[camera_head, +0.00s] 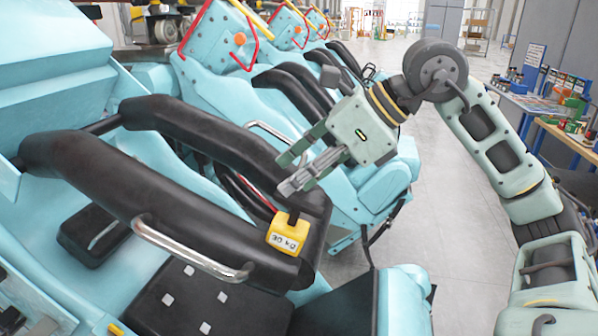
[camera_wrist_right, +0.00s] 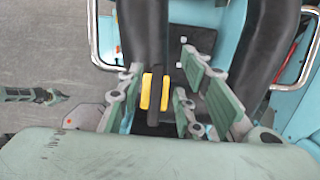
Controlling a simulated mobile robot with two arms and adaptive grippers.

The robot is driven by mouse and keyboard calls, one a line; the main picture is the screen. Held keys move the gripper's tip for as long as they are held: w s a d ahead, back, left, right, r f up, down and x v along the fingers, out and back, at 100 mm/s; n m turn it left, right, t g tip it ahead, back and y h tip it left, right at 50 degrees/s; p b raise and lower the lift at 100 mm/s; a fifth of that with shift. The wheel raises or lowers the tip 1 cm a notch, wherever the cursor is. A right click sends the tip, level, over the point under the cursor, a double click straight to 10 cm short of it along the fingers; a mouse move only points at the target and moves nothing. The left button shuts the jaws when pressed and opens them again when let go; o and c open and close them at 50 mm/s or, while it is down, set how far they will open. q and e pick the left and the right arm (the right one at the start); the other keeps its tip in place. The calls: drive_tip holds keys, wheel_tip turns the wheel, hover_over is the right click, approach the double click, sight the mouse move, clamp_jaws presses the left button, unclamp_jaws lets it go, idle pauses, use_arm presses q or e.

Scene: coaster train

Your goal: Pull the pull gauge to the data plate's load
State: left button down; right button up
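The pull gauge seems to be the yellow block (camera_head: 286,232) with dark lettering and a black handle, on the end of the black padded restraint bar (camera_head: 200,215). In the right wrist view, yellow pieces (camera_wrist_right: 145,92) with a dark bar between them lie between my fingers. My right gripper (camera_head: 288,172) is open above and beside the block in the head view; I see no clear contact. It also shows open in the right wrist view (camera_wrist_right: 163,88). A grey-green part (camera_wrist_right: 35,94) at that view's left edge may be my left gripper; its fingers are unclear. I cannot make out the data plate.
Turquoise seats (camera_head: 222,40) with black restraints run back in a row. A curved metal handle (camera_head: 190,250) sits on the near restraint. A workbench (camera_head: 540,105) with tools stands at the right. The grey floor (camera_head: 455,215) beside the train is open.

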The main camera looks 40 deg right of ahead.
drive_tip(key=v, duration=1.2)
drive_tip(key=shift+s, duration=0.1)
